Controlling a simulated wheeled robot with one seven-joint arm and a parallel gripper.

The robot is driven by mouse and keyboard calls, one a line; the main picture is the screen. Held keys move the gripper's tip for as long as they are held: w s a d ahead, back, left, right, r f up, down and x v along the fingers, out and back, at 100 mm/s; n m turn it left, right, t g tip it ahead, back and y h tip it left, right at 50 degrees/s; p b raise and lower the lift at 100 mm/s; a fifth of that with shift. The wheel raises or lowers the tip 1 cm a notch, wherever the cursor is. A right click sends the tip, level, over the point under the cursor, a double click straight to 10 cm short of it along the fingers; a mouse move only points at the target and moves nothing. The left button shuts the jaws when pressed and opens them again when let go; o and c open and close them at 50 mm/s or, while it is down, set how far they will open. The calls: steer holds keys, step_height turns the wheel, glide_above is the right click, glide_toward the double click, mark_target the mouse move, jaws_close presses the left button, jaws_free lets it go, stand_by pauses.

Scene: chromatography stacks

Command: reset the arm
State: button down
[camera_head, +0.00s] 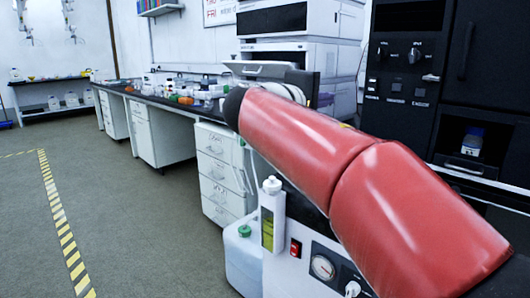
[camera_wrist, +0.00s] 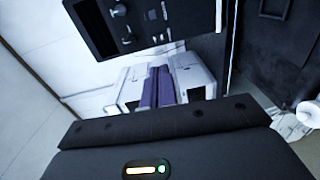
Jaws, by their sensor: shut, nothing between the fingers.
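The red arm across the right half of the head view (camera_head: 300,150) is mine; its black joint end is near the grey instruments, and no fingers show there. In the wrist view the dark body of my gripper (camera_wrist: 160,130) fills the bottom, with a small lit indicator on it.
A black cabinet with knobs (camera_head: 405,55) stands at right, with a bottle (camera_head: 472,141) in its recess. Stacked white instruments (camera_head: 320,60) stand behind my arm. A long bench (camera_head: 165,107) carries several small items. A white canister (camera_head: 240,262) stands low at centre. The floor at left is free.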

steer(key=s+d+f+m+g+y+p, duration=0.1)
steer(key=s+d+f+m+g+y, duration=0.25)
steer(key=s+f, duration=0.7)
steer(key=s+d+f+m+g+y+p, duration=0.1)
steer(key=s+d+f+m+g+y, duration=0.25)
steer(key=s+f, duration=0.7)
steer(key=s+a+f+m+y+p, duration=0.1)
steer(key=s+a+f+y, duration=0.2)
steer(key=s+f+y, duration=0.2)
step_height(320, 180, down, 4)
steer(key=s, duration=0.2)
steer(key=shift+s+a+f+m, duration=0.25)
steer(key=shift+s+m, duration=0.1)
steer(key=shift+m, duration=0.05)
